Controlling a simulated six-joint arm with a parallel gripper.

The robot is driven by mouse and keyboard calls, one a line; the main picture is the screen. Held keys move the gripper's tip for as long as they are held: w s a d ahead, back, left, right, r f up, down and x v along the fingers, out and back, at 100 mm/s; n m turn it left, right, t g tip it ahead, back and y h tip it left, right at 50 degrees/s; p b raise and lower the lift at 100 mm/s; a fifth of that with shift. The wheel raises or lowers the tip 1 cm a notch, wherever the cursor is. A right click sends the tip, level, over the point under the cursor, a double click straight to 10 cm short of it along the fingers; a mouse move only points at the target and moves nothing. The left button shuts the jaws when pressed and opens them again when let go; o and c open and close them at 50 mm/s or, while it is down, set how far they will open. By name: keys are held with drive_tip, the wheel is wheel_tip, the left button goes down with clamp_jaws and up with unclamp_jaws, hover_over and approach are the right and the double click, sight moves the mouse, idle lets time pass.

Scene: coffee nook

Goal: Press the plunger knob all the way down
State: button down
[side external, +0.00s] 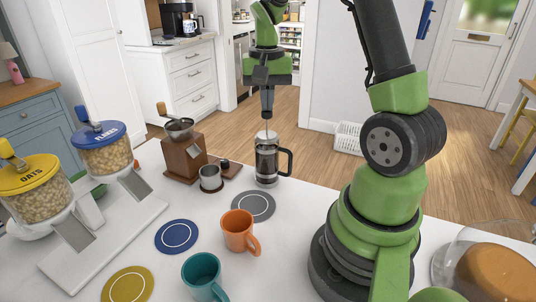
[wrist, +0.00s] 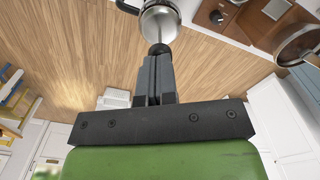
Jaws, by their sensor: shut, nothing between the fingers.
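The French press (side external: 267,160) stands upright on the white counter, with a glass body, a dark handle on its right and a metal lid. My gripper (side external: 267,115) is shut and empty, pointing straight down right above the lid. In the wrist view my closed fingers (wrist: 158,60) reach to the dark plunger knob (wrist: 159,49), over the press's shiny lid (wrist: 160,25). The fingertips look to be at or on the knob; I cannot tell whether they touch. A short pale stretch of rod (side external: 267,124) shows between fingertips and lid.
A wooden coffee grinder (side external: 184,155) and a small metal cup (side external: 210,178) stand left of the press. A grey coaster (side external: 253,206), an orange mug (side external: 239,231) and a teal mug (side external: 202,276) are nearer the camera. Cereal dispensers (side external: 104,150) stand at left.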

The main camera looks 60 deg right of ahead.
sight(267, 118)
drive_tip(key=shift+f, duration=1.75)
drive_tip(key=shift+r, duration=3)
drive_tip(key=shift+a+r, duration=0.2)
drive_tip(key=shift+a, duration=0.05)
drive_tip(key=s+a+r+n+t+y, duration=0.1)
drive_tip(key=s+a+r+n+t, duration=0.2)
drive_tip(key=a, duration=0.6)
drive_tip(key=s+a+r+n+t+y, duration=0.1)
drive_tip(key=s+a+r+n+t, duration=0.3)
drive_tip(key=s+a, duration=0.4)
drive_tip(key=shift+a+r+n, duration=0.5)
drive_tip(key=shift+a+r, duration=0.15)
drive_tip(key=shift+r, duration=0.15)
